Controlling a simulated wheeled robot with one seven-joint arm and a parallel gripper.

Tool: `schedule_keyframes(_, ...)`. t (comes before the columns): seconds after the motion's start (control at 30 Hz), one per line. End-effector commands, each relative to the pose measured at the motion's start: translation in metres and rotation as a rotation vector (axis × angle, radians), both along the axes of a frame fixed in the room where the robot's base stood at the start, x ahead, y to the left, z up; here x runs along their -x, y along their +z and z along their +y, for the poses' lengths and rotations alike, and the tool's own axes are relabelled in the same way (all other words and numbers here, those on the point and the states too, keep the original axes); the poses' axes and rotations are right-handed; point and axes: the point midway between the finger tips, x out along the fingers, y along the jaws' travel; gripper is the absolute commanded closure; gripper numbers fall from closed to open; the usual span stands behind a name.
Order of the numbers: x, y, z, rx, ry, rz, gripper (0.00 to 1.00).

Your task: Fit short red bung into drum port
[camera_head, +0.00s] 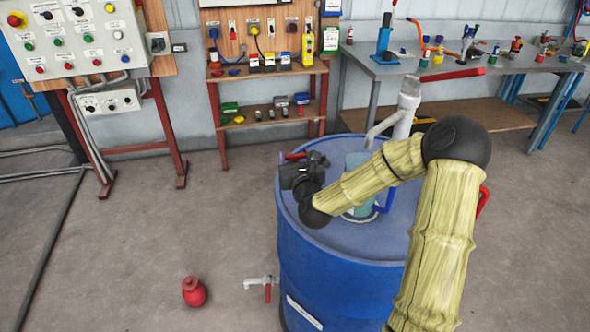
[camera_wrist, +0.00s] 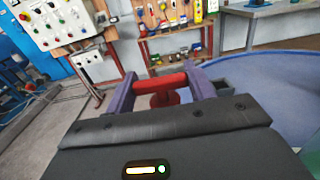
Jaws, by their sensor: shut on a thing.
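My gripper (camera_head: 302,172) is over the left part of the blue drum's (camera_head: 325,265) top. In the wrist view its two purple fingers (camera_wrist: 161,86) are shut on a red piece, which I take to be the short red bung (camera_wrist: 160,80). A red bar spans between the fingers, with a rounder red part below it. In the head view a bit of red (camera_head: 293,156) shows just beyond the gripper. I cannot make out the drum port; my arm and gripper cover part of the lid. I cannot tell whether the bung touches the drum.
A greenish jug (camera_head: 356,161) stands on the lid, partly behind my arm. A pale pump (camera_head: 406,108) rises from the drum's far side. A tap (camera_head: 262,284) sticks out at lower left. A red bulb-shaped object (camera_head: 194,292) lies on the floor. Floor at left is mostly clear.

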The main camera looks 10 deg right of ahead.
Motion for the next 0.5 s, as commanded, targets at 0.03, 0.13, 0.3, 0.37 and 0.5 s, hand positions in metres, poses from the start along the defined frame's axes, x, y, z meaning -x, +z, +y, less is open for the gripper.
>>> schedule_keyframes(0.03,0.0,0.011,0.0,0.002,0.0,-0.004,0.68)
schedule_keyframes(0.13,0.0,0.022,-0.001,0.0,-0.001,-0.002,0.68)
schedule_keyframes(0.3,0.0,0.027,0.0,0.001,0.001,0.0,0.68)
schedule_keyframes(0.37,0.0,0.026,0.0,0.0,0.001,0.0,0.68)
schedule_keyframes(0.5,0.0,0.026,0.0,0.0,0.001,0.0,0.68)
